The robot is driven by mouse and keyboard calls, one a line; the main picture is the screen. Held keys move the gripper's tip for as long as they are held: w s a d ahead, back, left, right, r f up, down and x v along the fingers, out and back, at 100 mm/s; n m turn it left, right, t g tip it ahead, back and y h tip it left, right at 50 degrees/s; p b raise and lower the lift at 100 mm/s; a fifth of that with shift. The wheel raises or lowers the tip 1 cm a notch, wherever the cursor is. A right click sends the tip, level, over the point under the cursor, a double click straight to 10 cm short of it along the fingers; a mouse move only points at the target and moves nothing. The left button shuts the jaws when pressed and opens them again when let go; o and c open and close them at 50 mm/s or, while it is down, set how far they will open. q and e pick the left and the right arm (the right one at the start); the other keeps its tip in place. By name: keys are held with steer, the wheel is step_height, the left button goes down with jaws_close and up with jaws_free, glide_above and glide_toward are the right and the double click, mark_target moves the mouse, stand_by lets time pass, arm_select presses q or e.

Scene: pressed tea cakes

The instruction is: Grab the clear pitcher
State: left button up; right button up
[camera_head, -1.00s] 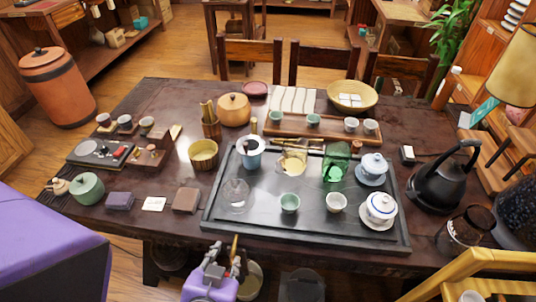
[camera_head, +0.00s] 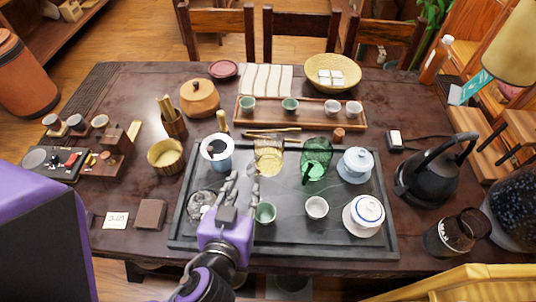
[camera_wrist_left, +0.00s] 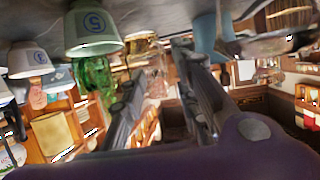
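A clear glass pitcher (camera_head: 268,157) with a yellowish tint stands upright on the dark tea tray (camera_head: 340,248), left of a green glass vessel (camera_head: 316,158). It also shows at the upper middle of the upside-down left wrist view (camera_wrist_left: 143,50). My left gripper (camera_head: 241,184) is over the tray, in front and left of the pitcher. Its fingers are apart, with nothing seen between them, and I see no contact with the pitcher. My right gripper is not in view.
A low clear glass vessel (camera_head: 200,205) lies left of my left gripper. A green cup (camera_head: 265,213) is close on its right, a white cup (camera_head: 316,207) further right. A blue cup (camera_head: 216,153) stands behind it. A lidded white bowl (camera_head: 363,215) is at the tray's right.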

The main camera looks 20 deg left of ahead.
mark_target(248, 172)
arm_select(q)
steer(key=shift+w+a, duration=0.1)
steer(key=shift+w, duration=0.4)
steer(key=x, duration=0.2)
steer(key=p+x, duration=0.1)
steer(key=x, duration=0.1)
steer(key=shift+w+a+f, duration=0.1)
steer(key=shift+w+a, duration=0.15)
steer(key=shift+w, duration=0.05)
steer(key=shift+w+f, duration=0.15)
steer(key=shift+w, duration=0.05)
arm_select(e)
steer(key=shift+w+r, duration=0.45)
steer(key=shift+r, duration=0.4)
arm_select(q)
steer(key=shift+c, duration=0.5)
jaws_close()
